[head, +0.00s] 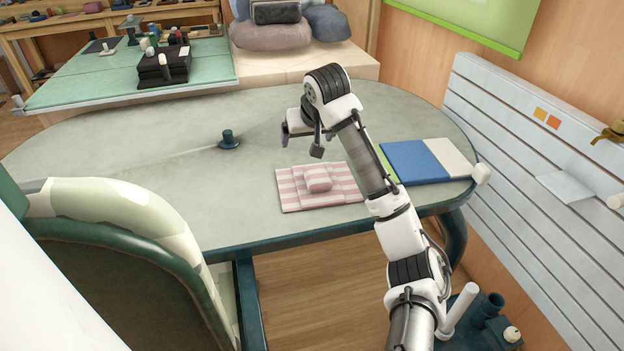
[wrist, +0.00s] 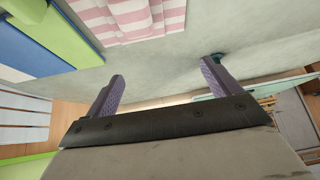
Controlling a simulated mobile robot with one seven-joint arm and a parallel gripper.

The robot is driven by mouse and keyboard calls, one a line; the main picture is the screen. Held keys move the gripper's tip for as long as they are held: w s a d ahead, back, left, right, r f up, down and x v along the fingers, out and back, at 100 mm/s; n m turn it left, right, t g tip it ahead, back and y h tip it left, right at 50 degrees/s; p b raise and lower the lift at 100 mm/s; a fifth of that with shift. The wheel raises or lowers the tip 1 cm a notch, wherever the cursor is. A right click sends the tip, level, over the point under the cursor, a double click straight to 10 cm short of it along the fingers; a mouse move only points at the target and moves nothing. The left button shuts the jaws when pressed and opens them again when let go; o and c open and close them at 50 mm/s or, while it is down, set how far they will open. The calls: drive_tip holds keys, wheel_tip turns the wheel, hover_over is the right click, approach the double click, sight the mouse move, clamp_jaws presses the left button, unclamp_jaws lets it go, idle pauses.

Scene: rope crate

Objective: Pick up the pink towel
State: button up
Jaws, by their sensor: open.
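A pink and white striped towel (head: 292,194) lies flat on the grey-green table (head: 190,216), with a smaller folded striped piece (head: 318,179) on top of it. Part of the striped cloth (wrist: 130,17) also shows at the top of the wrist view. My gripper (head: 301,142) is above the table, behind the towel in the head view and apart from it. In the wrist view my gripper (wrist: 158,82) has its two purple fingers spread wide, with nothing between them. My arm passes in front of the towel's right edge.
A blue, white and green folded item (head: 410,161) lies right of the towel. A small dark green object (head: 228,139) stands on the table left of my gripper. A padded chair (head: 110,215) is at the front left. The left tabletop is mostly clear.

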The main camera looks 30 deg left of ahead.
drive_tip(key=d+f+g+h, duration=0.1)
drive_tip(key=d+f+h, duration=0.1)
drive_tip(key=d, duration=0.2)
hover_over(318, 174)
drive_tip(key=s+d, duration=0.2)
drive_tip(key=shift+m, duration=0.4)
wheel_tip(318, 174, down, 6)
drive_tip(key=shift+s+f, duration=0.1)
drive_tip(key=shift+p+x, duration=0.7)
drive_tip(key=shift+x, duration=2.3)
drive_tip(key=shift+a, duration=0.15)
drive_tip(key=shift+f+p, duration=0.2)
drive_tip(key=shift+p, duration=0.1)
drive_tip(key=shift+c, duration=0.3)
drive_tip(key=c, duration=1.2)
